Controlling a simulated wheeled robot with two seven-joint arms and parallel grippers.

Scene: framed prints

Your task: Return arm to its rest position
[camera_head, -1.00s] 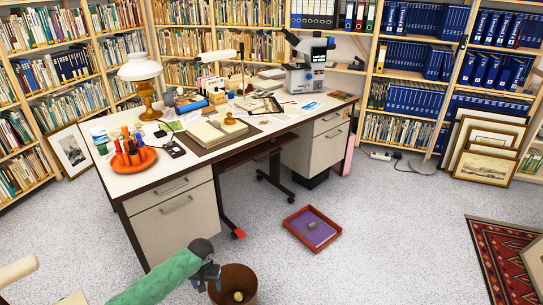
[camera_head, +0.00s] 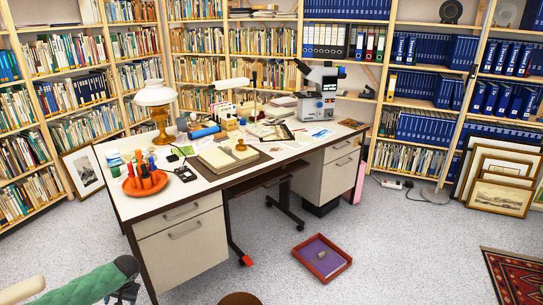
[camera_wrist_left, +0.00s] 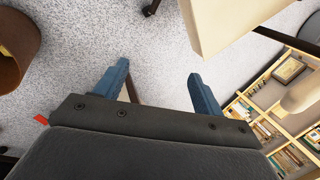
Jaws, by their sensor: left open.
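My left arm (camera_head: 80,284), in a green sleeve, comes in at the lower left of the head view. My left gripper (camera_head: 125,293) is at the bottom edge there, partly cut off, in front of the desk's near drawers. In the left wrist view the two blue fingers of the left gripper (camera_wrist_left: 158,75) stand apart with nothing between them, over the speckled grey floor. My right gripper is not in view.
A brown bin (camera_head: 240,299) shows at the bottom edge and at the wrist view's left (camera_wrist_left: 18,48). The desk (camera_head: 185,235) stands close ahead. A red tray (camera_head: 322,258) lies on the floor. Open floor (camera_head: 415,250) is to the right.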

